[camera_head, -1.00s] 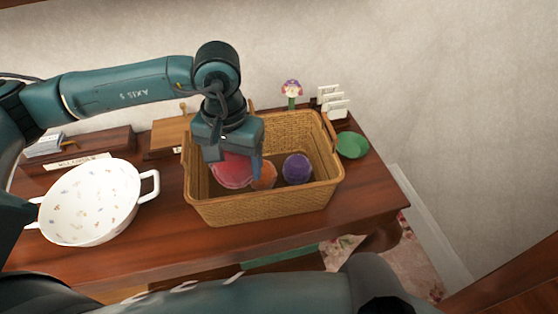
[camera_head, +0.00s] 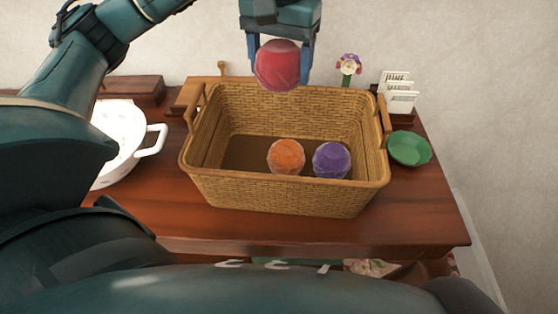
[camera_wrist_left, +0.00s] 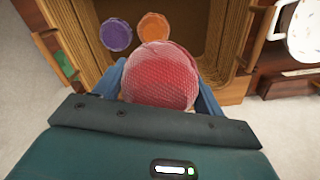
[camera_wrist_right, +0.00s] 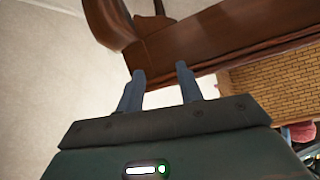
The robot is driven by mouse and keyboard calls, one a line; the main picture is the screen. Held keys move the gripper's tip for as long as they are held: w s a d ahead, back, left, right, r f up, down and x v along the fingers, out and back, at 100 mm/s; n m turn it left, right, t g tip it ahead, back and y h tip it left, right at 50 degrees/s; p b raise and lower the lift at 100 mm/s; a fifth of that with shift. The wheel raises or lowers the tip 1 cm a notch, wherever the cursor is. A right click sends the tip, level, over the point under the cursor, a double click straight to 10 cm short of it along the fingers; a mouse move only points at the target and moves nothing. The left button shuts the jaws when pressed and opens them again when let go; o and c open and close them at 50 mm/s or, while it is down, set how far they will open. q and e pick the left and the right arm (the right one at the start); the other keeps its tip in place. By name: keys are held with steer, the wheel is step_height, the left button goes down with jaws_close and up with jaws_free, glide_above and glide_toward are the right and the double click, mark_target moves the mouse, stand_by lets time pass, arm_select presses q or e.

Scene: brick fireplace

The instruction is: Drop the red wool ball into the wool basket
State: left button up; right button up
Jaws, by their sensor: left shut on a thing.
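The red wool ball (camera_head: 277,66) is held between the fingers of my left gripper (camera_head: 280,62), which is shut on it. Ball and gripper are in the air above the back of the wicker wool basket (camera_head: 275,191), clear of its rim. The ball also fills the jaws in the left wrist view (camera_wrist_left: 160,76). An orange ball (camera_head: 286,157) and a purple ball (camera_head: 331,160) lie side by side inside the basket. My right gripper (camera_wrist_right: 160,76) shows only in the right wrist view, open and empty, near dark wooden furniture.
The basket stands on a wooden table (camera_head: 420,215). A white two-handled bowl (camera_head: 118,150) is left of it, a green dish (camera_head: 409,148) right of it. A flower figure (camera_head: 348,68) and a white rack (camera_head: 398,92) stand behind. The basket's left interior is free.

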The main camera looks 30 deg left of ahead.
arm_select(q)
steer(key=shift+f+b, duration=0.3)
steer(key=shift+f, duration=0.1)
step_height(320, 180, down, 4)
steer(key=b, duration=0.3)
steer(key=shift+f, duration=0.45)
arm_select(e)
steer(key=shift+s+d+f+t, duration=0.1)
steer(key=shift+d+f+t, duration=0.15)
steer(key=shift+d+t, duration=0.25)
arm_select(q)
steer(key=o, duration=1)
arm_select(e)
steer(key=shift+f, duration=0.1)
steer(key=shift+a, duration=0.1)
